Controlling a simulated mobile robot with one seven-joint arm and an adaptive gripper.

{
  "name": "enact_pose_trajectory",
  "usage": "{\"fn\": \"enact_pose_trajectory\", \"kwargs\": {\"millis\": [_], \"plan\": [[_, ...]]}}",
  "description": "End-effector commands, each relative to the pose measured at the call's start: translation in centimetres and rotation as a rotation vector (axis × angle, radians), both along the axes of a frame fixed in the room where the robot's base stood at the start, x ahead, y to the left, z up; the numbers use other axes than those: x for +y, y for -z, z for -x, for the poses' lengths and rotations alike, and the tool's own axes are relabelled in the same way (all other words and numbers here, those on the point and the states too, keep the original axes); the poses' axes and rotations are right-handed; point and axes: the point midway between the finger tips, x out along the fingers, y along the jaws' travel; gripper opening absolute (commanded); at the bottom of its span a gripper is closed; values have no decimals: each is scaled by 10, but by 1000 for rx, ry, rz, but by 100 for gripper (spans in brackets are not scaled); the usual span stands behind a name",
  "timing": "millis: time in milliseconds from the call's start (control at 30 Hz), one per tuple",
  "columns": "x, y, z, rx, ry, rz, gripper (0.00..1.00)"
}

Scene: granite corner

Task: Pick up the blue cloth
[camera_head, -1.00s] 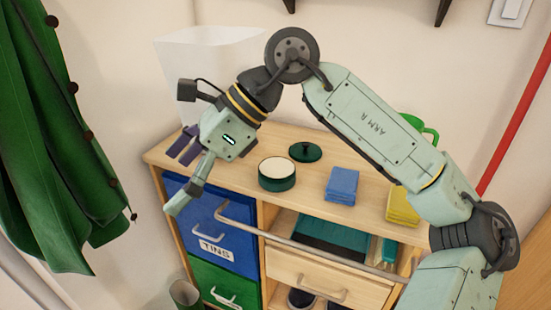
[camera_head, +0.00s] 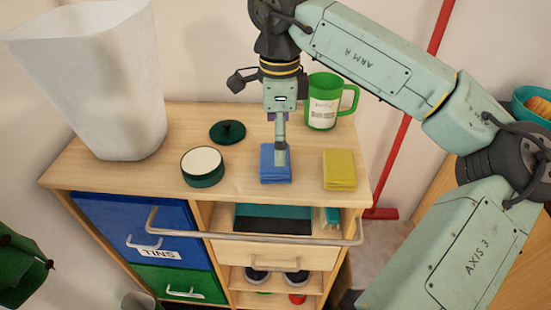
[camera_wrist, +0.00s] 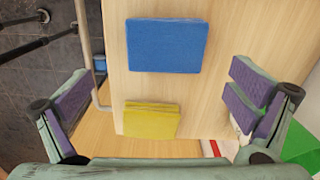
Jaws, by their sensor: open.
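The blue cloth (camera_head: 275,164) lies folded on the wooden cabinet top, between a round tin and a yellow cloth. My gripper (camera_head: 281,150) points down above it in the head view, and one finger hides part of the cloth. In the wrist view the blue cloth (camera_wrist: 167,45) is fully visible, ahead of the space between the fingers. From these views I cannot tell the exact height of the fingertips above the cloth.
The yellow cloth (camera_head: 339,169) lies right of the blue one. A green mug (camera_head: 322,102) stands behind. The round tin (camera_head: 203,166), its dark lid (camera_head: 227,131) and a tall white bin (camera_head: 95,85) are to the left. A rail (camera_head: 250,237) runs along the cabinet front.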

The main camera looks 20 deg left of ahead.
Motion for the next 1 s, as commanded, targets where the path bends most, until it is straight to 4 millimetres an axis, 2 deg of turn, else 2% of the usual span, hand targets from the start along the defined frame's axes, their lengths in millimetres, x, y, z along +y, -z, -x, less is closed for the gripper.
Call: {"fn": "enact_pose_trajectory", "kwargs": {"millis": [167, 400, 700, 1000], "plan": [[3, 13, -1, 3, -2, -1, 100], [8, 48, -4, 3, -1, -2, 100], [8, 55, -4, 1, 0, -2, 100], [8, 55, -4, 1, -1, -3, 81]]}}
